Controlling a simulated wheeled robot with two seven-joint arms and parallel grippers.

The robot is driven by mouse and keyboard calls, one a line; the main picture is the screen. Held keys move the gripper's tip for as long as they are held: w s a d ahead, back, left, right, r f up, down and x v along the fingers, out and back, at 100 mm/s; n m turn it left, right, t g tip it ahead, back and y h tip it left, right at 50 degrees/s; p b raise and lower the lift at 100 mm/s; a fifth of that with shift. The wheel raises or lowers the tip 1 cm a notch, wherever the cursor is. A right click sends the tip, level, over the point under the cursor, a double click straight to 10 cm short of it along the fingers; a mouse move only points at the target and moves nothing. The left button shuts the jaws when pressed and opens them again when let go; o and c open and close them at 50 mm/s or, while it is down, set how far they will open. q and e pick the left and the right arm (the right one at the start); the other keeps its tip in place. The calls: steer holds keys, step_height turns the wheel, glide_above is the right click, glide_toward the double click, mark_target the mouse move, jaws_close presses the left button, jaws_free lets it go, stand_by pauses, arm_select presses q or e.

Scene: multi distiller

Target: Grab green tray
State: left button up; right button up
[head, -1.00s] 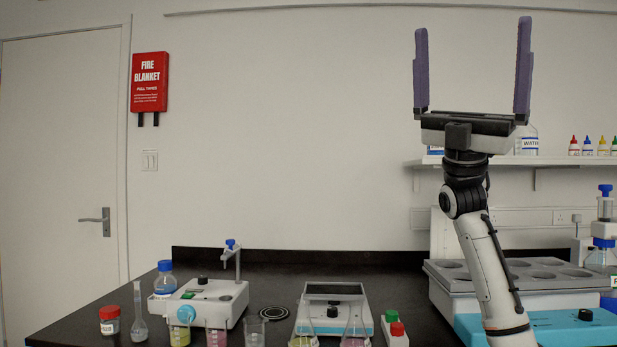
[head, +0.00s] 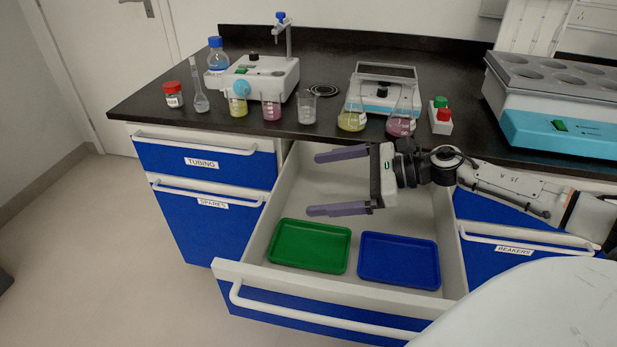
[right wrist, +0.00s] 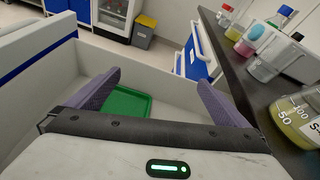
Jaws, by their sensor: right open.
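The green tray (head: 310,246) lies flat in the front left of an open drawer (head: 285,275). A blue tray (head: 399,261) lies to its right in the same drawer. My right gripper (head: 314,183) is open and empty, its two purple fingers pointing left over the drawer, behind and above the green tray in the head view. In the right wrist view the green tray (right wrist: 128,104) shows between the open fingers (right wrist: 158,80), beyond them and partly hidden by the left finger and the gripper body. My left gripper is not in view.
Drawer walls surround the trays. The dark bench (head: 330,105) overhangs behind, with glass flasks (head: 352,118), beakers and a stirrer device (head: 255,75) near its front edge. Closed blue drawers (head: 205,155) stand at left. The floor in front is clear.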

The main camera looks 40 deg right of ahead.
mark_target(277, 239)
steer(key=s+f+m, duration=0.1)
steer(key=f, duration=0.2)
steer(key=s+a+f, duration=0.1)
steer(key=s+f, duration=0.1)
steer(key=f, duration=0.1)
steer(key=s+a+f+m, duration=0.1)
steer(key=f, duration=0.3)
steer(key=shift+s+f+m+h, duration=0.1)
steer(key=shift+s+m+h, duration=0.2)
steer(key=shift+s, duration=0.05)
steer(key=x, duration=0.4)
steer(key=shift+s+f+b, duration=0.15)
steer(key=shift+f+b, duration=0.05)
steer(key=shift+b, duration=0.15)
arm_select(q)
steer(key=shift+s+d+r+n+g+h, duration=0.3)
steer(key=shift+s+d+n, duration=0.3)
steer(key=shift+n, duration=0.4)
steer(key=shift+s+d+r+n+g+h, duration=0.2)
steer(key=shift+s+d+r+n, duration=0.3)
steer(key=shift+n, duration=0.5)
arm_select(e)
steer(key=shift+x, duration=3.1)
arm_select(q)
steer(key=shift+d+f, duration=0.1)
arm_select(e)
steer(key=shift+s+a+f, duration=0.1)
steer(key=shift+s+f, duration=0.05)
